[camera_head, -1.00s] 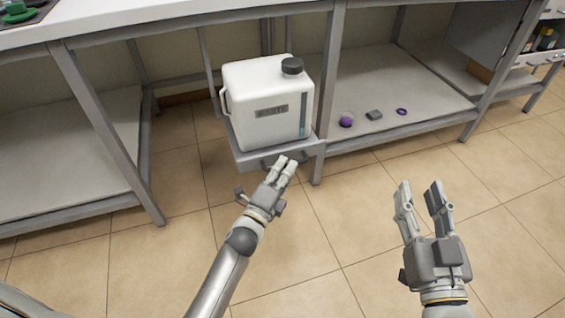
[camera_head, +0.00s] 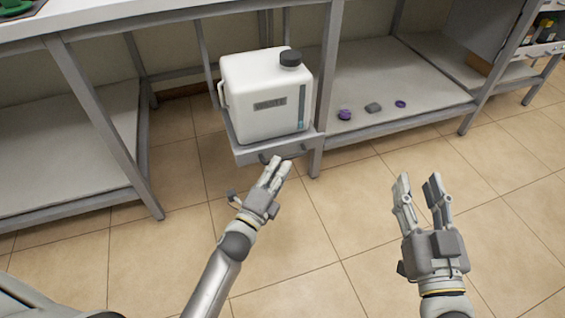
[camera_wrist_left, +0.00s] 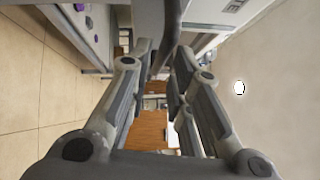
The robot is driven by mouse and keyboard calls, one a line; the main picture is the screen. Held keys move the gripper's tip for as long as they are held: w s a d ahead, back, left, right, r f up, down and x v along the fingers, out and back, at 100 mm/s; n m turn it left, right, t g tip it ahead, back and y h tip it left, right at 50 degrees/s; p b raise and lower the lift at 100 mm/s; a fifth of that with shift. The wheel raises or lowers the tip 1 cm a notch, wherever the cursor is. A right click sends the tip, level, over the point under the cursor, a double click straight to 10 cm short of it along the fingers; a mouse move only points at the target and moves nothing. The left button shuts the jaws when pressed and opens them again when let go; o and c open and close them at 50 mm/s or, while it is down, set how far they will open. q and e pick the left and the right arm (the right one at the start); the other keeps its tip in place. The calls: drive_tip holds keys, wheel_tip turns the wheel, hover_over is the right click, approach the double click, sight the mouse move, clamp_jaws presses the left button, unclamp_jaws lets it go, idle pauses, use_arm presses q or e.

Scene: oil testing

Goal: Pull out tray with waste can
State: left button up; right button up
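The white waste can (camera_head: 268,100), with a black cap and a grey label, stands upright on the grey tray (camera_head: 250,152). The tray sticks out from under the counter, beyond the front legs. Its dark handle (camera_head: 270,157) shows on its front face. My left gripper (camera_head: 280,165) is just in front of and below the handle. In the left wrist view its fingers (camera_wrist_left: 160,60) are apart, with a dark curved bar, seemingly the handle, near the fingertips. Contact cannot be told. My right gripper (camera_head: 418,182) is open and empty over the floor, to the right.
A grey frame leg (camera_head: 320,120) stands right beside the tray. The lower shelf (camera_head: 380,75) to the right carries a purple item (camera_head: 344,115), a small grey block (camera_head: 373,107) and a purple ring (camera_head: 400,104). The tiled floor in front is clear.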

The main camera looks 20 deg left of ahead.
use_arm(q)
drive_tip(key=v, duration=0.9)
